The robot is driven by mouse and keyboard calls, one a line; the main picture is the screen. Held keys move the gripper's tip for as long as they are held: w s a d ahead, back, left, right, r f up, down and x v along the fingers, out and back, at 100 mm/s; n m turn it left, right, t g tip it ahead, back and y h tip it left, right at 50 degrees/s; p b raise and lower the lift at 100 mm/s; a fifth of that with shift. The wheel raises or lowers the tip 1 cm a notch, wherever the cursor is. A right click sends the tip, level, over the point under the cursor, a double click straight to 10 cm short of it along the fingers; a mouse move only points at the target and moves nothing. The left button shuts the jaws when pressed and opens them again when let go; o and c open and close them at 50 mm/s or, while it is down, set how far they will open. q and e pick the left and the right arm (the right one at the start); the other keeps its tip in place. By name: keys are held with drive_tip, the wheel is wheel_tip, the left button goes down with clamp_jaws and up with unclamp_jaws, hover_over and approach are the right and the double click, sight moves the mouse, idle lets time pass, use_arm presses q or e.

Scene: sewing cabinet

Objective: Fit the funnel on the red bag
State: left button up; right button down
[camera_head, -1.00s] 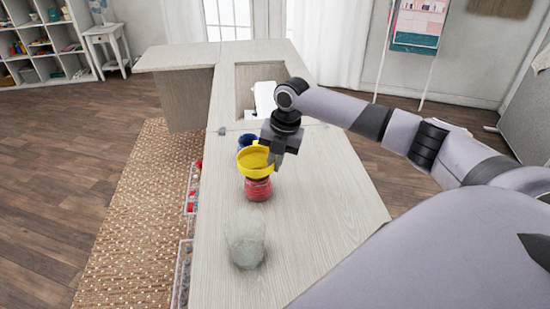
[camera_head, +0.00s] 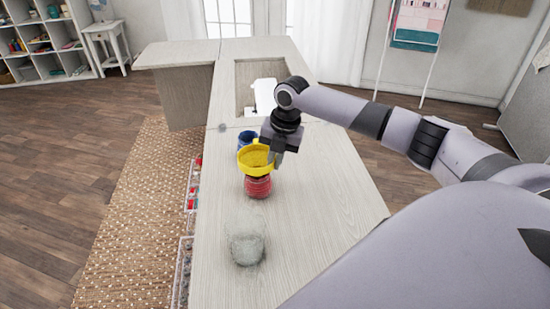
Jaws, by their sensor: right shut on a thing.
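A yellow funnel (camera_head: 254,159) is in my right gripper (camera_head: 272,160), which is shut on its rim at the right side. The funnel is over the red bag (camera_head: 257,187), which stands on the pale wooden cabinet top (camera_head: 300,215). The funnel's lower part overlaps the top of the red bag in the picture. I cannot tell whether its spout sits in the bag's mouth or just above it. My left gripper is not in view.
A blue bag (camera_head: 245,138) stands just behind the funnel. A clear greyish bag (camera_head: 245,243) stands in front of the red one. A white sewing machine (camera_head: 264,97) sits in the recess behind. The cabinet top is free to the right.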

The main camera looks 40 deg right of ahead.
drive_tip(key=shift+f, duration=0.25)
drive_tip(key=c, duration=1.1)
unclamp_jaws()
drive_tip(key=shift+c, duration=0.2)
wheel_tip(320, 180, up, 7)
drive_tip(key=s, duration=0.1)
drive_tip(key=shift+d, duration=0.4)
drive_tip(key=shift+s, duration=0.15)
